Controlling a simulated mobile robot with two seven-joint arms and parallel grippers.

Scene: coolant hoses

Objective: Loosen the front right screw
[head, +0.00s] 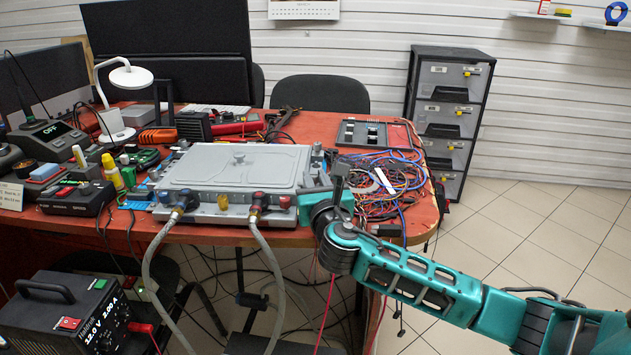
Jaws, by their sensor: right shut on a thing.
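A grey flat unit (235,168) with a raised lid plate lies on the red table. Two grey coolant hoses run from couplings on its front edge, the left hose (157,243) and the right hose (266,250). My right gripper (301,193) is at the unit's front right corner, its arm reaching in from the right. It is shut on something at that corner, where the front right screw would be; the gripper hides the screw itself. My left gripper is not in view.
Tangled wires (385,185) lie right of the unit, close to my right arm. A black box with a display (65,312) stands at the lower left. A drawer cabinet (447,115) stands behind on the right. Floor at the right is free.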

